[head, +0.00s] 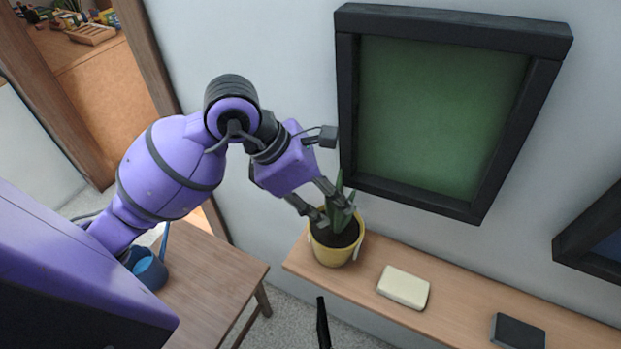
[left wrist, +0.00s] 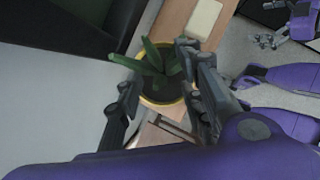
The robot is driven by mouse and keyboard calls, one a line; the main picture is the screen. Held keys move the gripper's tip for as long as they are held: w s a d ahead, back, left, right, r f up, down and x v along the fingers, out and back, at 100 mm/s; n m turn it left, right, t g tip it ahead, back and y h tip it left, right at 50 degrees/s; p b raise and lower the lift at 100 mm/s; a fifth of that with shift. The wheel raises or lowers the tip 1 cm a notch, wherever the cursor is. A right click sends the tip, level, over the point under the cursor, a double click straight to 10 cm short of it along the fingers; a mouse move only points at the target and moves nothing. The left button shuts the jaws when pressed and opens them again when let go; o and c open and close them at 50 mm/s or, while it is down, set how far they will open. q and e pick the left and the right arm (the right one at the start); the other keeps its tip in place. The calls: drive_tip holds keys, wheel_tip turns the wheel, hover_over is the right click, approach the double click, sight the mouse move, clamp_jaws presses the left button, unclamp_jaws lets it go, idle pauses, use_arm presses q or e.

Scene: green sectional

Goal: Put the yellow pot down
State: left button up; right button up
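The yellow pot (head: 333,253) with a green plant stands upright on the left end of a wooden shelf (head: 455,287). My left gripper (head: 327,207) is at the plant, just above the pot's rim, with its fingers spread. In the left wrist view the yellow pot (left wrist: 148,99) and its leaves show between the two spread fingers of my left gripper (left wrist: 160,90). I see no finger clearly pressing on the pot. My right gripper (left wrist: 267,40) shows small at the upper right of the left wrist view, away from the pot; its finger opening is unclear.
On the shelf, a cream box (head: 403,287) lies right of the pot, and a dark box (head: 517,331) farther right. A dark-framed green board (head: 440,115) hangs above. A wooden table (head: 210,283) with a blue mug (head: 150,272) stands at the left.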

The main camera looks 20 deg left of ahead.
use_arm(q)
drive_tip(key=v, duration=0.7)
drive_tip(key=shift+r, duration=0.25)
drive_tip(key=shift+s+a, duration=0.1)
